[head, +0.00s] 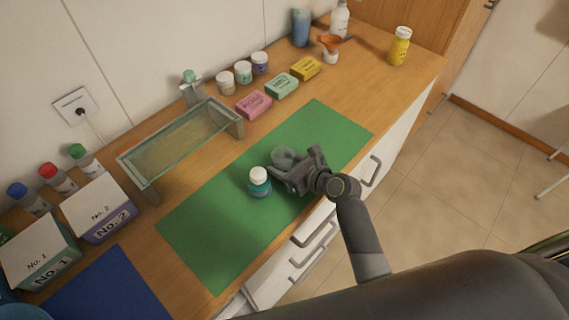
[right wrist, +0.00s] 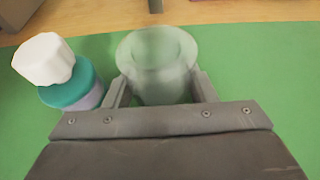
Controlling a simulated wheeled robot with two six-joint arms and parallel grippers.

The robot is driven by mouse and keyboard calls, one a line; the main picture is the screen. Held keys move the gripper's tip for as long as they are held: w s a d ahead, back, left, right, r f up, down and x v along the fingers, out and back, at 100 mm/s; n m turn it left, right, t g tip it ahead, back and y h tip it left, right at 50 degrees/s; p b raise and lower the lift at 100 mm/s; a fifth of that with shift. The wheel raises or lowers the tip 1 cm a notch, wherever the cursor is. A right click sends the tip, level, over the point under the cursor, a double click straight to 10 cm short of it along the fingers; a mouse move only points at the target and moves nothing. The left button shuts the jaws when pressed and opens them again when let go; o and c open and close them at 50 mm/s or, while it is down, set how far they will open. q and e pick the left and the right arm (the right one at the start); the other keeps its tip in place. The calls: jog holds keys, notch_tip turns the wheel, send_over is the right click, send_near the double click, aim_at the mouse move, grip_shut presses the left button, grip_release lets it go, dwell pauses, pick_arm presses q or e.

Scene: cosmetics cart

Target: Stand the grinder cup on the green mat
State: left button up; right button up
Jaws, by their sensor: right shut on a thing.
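The grinder cup (right wrist: 155,62) is a clear, whitish see-through cup, seen between the fingers of my right gripper (right wrist: 160,92) in the right wrist view. The gripper is shut on it. In the head view the cup (head: 284,157) shows at the tip of my right gripper (head: 288,172), over the green mat (head: 215,240). The cup looks roughly upright. I cannot tell whether its base touches the mat. A teal bottle with a white cap (head: 260,183) stands on the mat just left of the gripper; it also shows in the right wrist view (right wrist: 72,85). My left gripper is not in view.
A glass shelf (head: 180,140) stands behind the mat. Pink (head: 254,104), green (head: 282,85) and yellow (head: 305,68) boxes lie along its far edge. Boxes No. 1 (head: 40,250) and No. 2 (head: 100,209) and a blue mat (head: 105,290) are at left. The mat's left half is clear.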

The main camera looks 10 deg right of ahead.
jog(key=o, duration=0.6)
jog(key=shift+f, duration=0.15)
jog(key=o, duration=0.5)
jog(key=shift+r, duration=0.2)
jog(key=v, duration=1.2)
